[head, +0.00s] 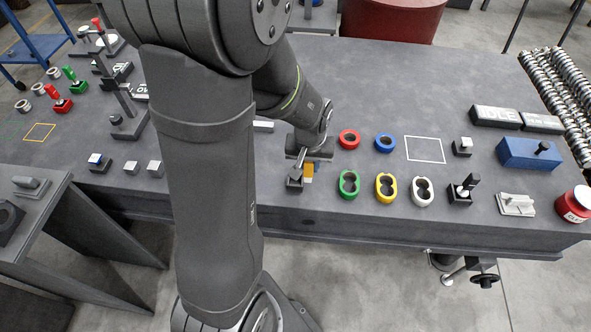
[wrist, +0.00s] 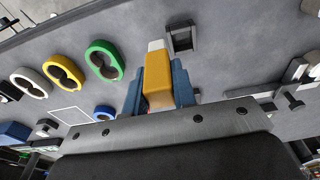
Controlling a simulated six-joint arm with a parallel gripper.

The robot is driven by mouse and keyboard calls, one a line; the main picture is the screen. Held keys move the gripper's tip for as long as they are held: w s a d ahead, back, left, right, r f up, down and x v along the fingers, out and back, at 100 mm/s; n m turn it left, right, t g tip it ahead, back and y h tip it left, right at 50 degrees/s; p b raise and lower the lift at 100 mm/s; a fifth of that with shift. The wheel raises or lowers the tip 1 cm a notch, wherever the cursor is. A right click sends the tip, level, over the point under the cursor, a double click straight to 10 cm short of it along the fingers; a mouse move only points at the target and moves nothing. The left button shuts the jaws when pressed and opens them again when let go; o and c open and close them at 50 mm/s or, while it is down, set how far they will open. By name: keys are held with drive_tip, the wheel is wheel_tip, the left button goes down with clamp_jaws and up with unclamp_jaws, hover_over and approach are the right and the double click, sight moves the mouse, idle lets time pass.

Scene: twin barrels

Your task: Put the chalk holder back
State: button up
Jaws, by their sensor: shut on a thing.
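The chalk holder (wrist: 159,80) is a yellow-orange block with a white tip. In the wrist view it sits between the two blue fingers of my gripper (wrist: 158,90), which is shut on it. In the head view the holder (head: 308,172) shows as a small orange patch below my gripper (head: 310,160). A dark grey square socket (wrist: 182,36) lies just beyond the white tip in the wrist view. The socket (head: 294,181) is just left of the holder in the head view. I cannot tell how high the holder is above the table.
Green (head: 349,184), yellow (head: 386,187) and white (head: 422,191) double rings stand to the right, with red (head: 349,139) and blue (head: 385,142) rings behind. A white outlined square (head: 425,149) is empty. The table's front edge (head: 345,223) is close.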

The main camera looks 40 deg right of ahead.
drive_tip(key=shift+w+a+f, duration=0.1)
drive_tip(key=shift+w+f, duration=0.7)
drive_tip(key=shift+f, duration=0.35)
drive_tip(key=shift+w+a+f, duration=0.1)
drive_tip(key=shift+w+f, duration=0.7)
drive_tip(key=shift+f, duration=0.3)
drive_tip(key=shift+w+a+f, duration=0.1)
drive_tip(key=shift+w+f, duration=0.7)
drive_tip(key=shift+f, duration=0.35)
drive_tip(key=shift+f, duration=0.1)
drive_tip(key=o, duration=1)
drive_tip(key=r, duration=0.8)
drive_tip(key=s+a+r, duration=0.1)
drive_tip(key=r, duration=0.3)
